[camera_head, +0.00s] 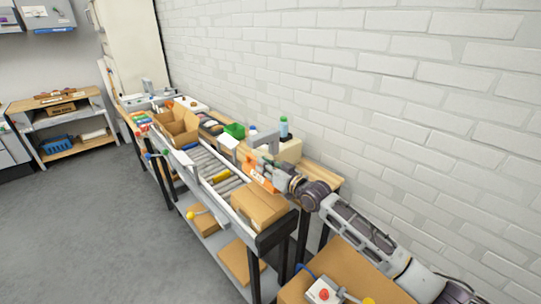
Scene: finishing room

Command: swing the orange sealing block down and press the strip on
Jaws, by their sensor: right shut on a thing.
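The orange sealing block (257,174) shows beside the roller conveyor, on its wall side, beyond a closed cardboard box (260,205). My right arm comes in from the lower right. Its gripper (267,164) is shut at the orange block, on what looks like the block or its handle; the fingers are small and partly hidden. The strip cannot be made out. I cannot tell whether the block touches the box. My left gripper is not in view.
An open cardboard box (178,126) stands farther along the conveyor (207,164). A green bin (235,130) and a bottle (284,128) stand on the bench by the brick wall. A red-button box (323,292) is at the bottom. The floor at left is clear.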

